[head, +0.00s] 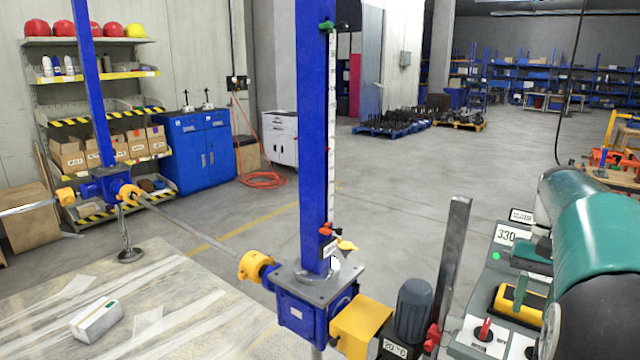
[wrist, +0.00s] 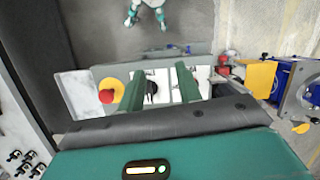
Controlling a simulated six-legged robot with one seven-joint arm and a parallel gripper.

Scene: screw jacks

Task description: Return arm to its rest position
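My gripper (wrist: 163,78) shows in the wrist view as two dark green fingers with a clear gap between them. It is open and nothing is held. The fingers are over or in front of a light control panel (wrist: 165,84), and I cannot tell whether they touch it. A black knob (wrist: 151,88) shows on the panel between the fingers.
A red button (wrist: 107,97) on yellow lies left of the fingers.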

